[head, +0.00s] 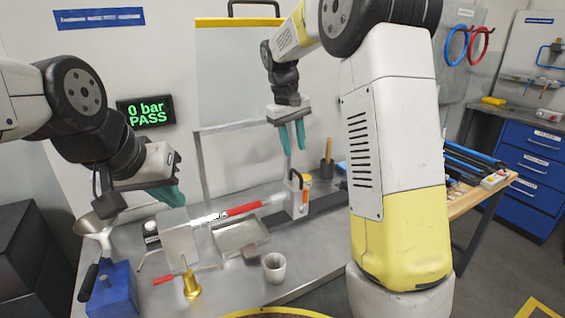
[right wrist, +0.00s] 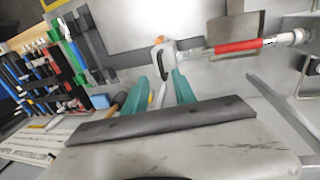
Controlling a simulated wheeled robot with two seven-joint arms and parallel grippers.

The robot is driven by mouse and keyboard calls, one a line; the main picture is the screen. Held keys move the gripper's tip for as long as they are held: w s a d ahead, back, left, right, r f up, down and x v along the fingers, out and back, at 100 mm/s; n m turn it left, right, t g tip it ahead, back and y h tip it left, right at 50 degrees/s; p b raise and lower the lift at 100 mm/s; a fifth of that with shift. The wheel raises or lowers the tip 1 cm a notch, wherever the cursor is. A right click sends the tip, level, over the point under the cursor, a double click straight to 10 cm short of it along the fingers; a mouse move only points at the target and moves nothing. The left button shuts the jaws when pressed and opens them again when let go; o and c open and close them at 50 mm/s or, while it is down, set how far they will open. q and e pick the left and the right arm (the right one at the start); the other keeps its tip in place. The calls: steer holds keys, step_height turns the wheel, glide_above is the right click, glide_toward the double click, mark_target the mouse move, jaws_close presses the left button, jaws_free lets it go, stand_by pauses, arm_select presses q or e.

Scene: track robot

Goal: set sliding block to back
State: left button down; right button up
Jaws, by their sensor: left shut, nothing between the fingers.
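The sliding block appears to be the pale grey block (head: 296,203) with a dark loop handle on top, on a dark rail (head: 327,198) at the middle of the bench. A pale, partly hidden shape, perhaps this block (right wrist: 161,52), shows just beyond the fingertips in the right wrist view. My right gripper (head: 293,148) is above the block, apart from it, with its teal fingers pointing down. The fingers (right wrist: 166,76) stand apart with nothing clearly held. My left gripper (head: 172,204) is shut and empty above the left part of the bench, near a clear panel.
A red-handled bar (head: 243,209) lies left of the block, above a grey metal tray (head: 237,237). A white cup (head: 274,267), brass fitting (head: 191,285), blue vise-like tool (head: 110,292) and funnel (head: 93,226) stand nearby. A display (head: 146,112) reads "0 bar PASS".

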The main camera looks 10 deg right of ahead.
mark_target(297, 172)
steer(key=f, duration=0.5)
steer(key=w+d+f, duration=0.1)
steer(key=f, duration=0.2)
steer(key=shift+w, duration=0.1)
steer(key=shift+c, duration=0.4)
jaws_close()
stand_by(1.0)
